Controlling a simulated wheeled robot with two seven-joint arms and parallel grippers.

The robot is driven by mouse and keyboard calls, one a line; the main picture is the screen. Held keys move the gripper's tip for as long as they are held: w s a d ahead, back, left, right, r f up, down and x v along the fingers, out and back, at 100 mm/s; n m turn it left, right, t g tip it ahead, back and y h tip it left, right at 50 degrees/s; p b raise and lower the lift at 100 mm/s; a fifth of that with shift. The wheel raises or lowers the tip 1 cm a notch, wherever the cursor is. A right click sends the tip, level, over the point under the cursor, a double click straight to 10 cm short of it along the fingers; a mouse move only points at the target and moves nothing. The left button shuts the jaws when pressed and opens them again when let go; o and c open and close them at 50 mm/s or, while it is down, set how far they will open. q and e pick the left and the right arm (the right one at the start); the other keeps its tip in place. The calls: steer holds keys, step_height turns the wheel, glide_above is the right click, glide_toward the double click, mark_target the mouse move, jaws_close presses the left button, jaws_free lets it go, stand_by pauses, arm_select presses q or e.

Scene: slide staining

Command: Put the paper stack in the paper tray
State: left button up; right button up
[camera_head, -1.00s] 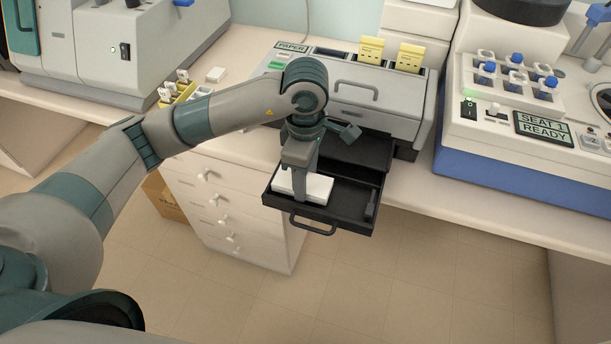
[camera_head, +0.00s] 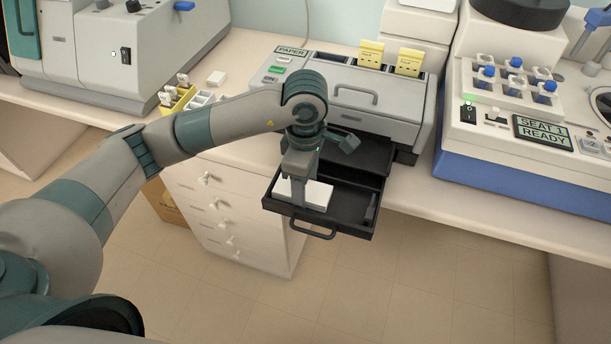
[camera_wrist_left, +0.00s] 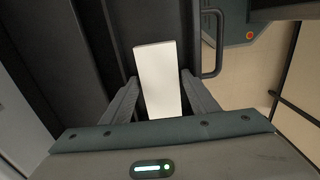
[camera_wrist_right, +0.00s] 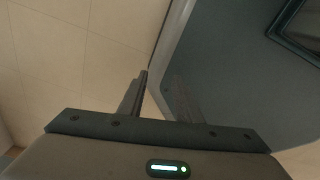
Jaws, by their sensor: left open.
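The white paper stack (camera_head: 317,196) lies in the left part of the black pulled-out paper tray (camera_head: 347,222), below the machine labelled PAPER. My left gripper (camera_head: 298,200) reaches down into the tray at the stack. In the left wrist view the stack (camera_wrist_left: 158,75) lies between the two open fingers of the left gripper (camera_wrist_left: 160,97), with narrow gaps at the fingertips. Whether the stack rests fully flat on the tray floor is hard to tell. My right gripper (camera_wrist_right: 160,90) shows only in its own wrist view, its fingers apart and nothing between them.
The grey printer-like machine (camera_head: 375,105) stands behind the tray, with yellow cards on top. A blue-based machine (camera_head: 520,185) with blue-capped bottles stands to the right. White drawers (camera_head: 230,215) are below left. Small yellow and white holders sit on the counter at left.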

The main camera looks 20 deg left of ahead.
arm_select(q)
steer(key=shift+r, duration=0.1)
arm_select(e)
steer(key=shift+r, duration=0.15)
arm_select(q)
steer(key=shift+r+p, duration=0.15)
steer(key=shift+p, duration=0.15)
step_height(320, 180, up, 6)
steer(key=shift+w+f+b, duration=0.1)
steer(key=shift+b, duration=1.15)
step_height(320, 180, up, 6)
steer(key=b, duration=0.1)
arm_select(e)
steer(key=w+a+f+t, duration=0.1)
steer(key=w+a+t, duration=0.1)
steer(key=w, duration=0.5)
steer(key=shift+a+f+y, duration=0.3)
steer(key=shift+a, duration=0.1)
steer(key=shift+s, duration=0.1)
steer(key=shift+s, duration=0.25)
steer(key=shift+w+d, duration=0.15)
steer(key=shift+w, duration=0.15)
